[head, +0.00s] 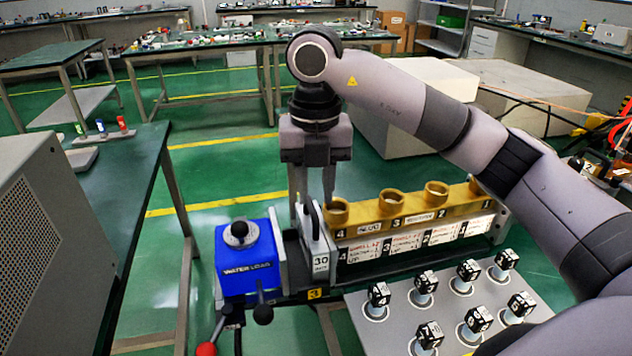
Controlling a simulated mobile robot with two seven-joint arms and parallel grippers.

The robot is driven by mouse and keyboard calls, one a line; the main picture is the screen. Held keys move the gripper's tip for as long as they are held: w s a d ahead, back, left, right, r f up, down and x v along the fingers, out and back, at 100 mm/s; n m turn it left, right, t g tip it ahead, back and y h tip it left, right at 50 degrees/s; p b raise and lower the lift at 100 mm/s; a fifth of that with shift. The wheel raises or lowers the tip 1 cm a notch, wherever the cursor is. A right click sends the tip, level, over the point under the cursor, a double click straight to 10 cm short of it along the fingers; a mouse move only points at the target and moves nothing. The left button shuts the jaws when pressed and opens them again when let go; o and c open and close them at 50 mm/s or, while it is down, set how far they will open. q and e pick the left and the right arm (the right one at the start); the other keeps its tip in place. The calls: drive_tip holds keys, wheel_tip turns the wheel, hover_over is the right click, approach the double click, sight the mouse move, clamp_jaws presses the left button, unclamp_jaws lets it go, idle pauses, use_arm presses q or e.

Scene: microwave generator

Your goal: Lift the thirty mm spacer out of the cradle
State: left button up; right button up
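The thirty mm spacer (320,262) is a grey upright plate labelled "30" with a dark loop handle on top. It stands in the cradle (348,283), between the blue water load block and the row of gold-topped units. My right gripper (312,213) points straight down over the spacer. Its two fingers are apart, one to each side of the dark handle as seen here. I cannot tell whether either finger touches it. The spacer's lower edge is partly hidden. My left gripper is not in view.
The blue water load block (248,265) sits left of the spacer, with a red-knobbed lever (206,349) below. The gold bar (400,210) with several rings is close on the right. A pale plate (400,320) with several numbered black cubes lies in front. A grey cabinet stands far left.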

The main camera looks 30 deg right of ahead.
sight(316, 216)
drive_tip(key=shift+f, duration=0.1)
drive_tip(key=shift+f, duration=3.45)
clamp_jaws()
